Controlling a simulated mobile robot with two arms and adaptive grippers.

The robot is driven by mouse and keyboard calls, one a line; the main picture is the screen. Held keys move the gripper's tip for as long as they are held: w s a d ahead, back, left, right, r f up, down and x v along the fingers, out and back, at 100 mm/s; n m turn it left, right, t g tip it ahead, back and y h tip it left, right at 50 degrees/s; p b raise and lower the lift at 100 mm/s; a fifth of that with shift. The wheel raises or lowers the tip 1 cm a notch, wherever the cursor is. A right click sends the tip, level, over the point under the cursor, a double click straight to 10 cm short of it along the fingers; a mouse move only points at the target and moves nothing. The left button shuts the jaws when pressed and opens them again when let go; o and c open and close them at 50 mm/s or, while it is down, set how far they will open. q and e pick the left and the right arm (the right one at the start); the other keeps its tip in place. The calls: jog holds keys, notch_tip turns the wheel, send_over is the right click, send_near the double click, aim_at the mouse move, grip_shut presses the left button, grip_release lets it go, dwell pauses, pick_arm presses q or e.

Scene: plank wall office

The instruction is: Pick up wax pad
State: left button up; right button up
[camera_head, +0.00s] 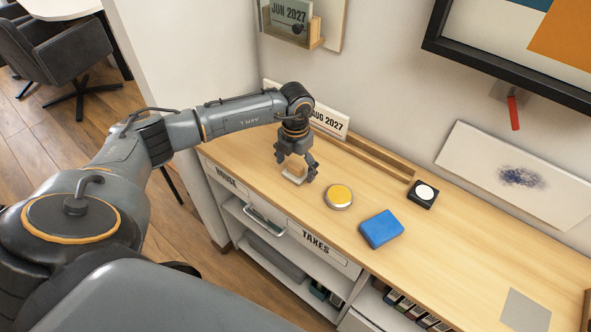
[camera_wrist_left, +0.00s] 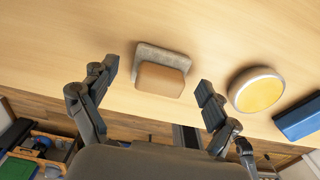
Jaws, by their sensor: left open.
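A tan block on a pale grey base, which looks like the wax pad (camera_wrist_left: 162,79), lies flat on the wooden counter (camera_head: 450,235). In the wrist view it sits between the two spread fingers of my left gripper (camera_wrist_left: 157,78), with bare counter on both sides of it. In the head view my left gripper (camera_head: 296,171) points down over the pad (camera_head: 293,179) and partly hides it. The gripper is open and holds nothing. My right gripper is not in view.
A round yellow-topped tin (camera_head: 339,195) stands just right of the pad, then a blue block (camera_head: 381,229). A small black box with a white disc (camera_head: 423,193) and a wooden rail (camera_head: 365,155) are behind. A grey square (camera_head: 524,309) lies at right.

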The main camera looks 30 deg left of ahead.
pick_arm(q)
jog(key=shift+s+r, duration=0.1)
jog(key=c, duration=1.5)
jog(key=shift+c, duration=0.2)
jog(key=shift+s, duration=0.1)
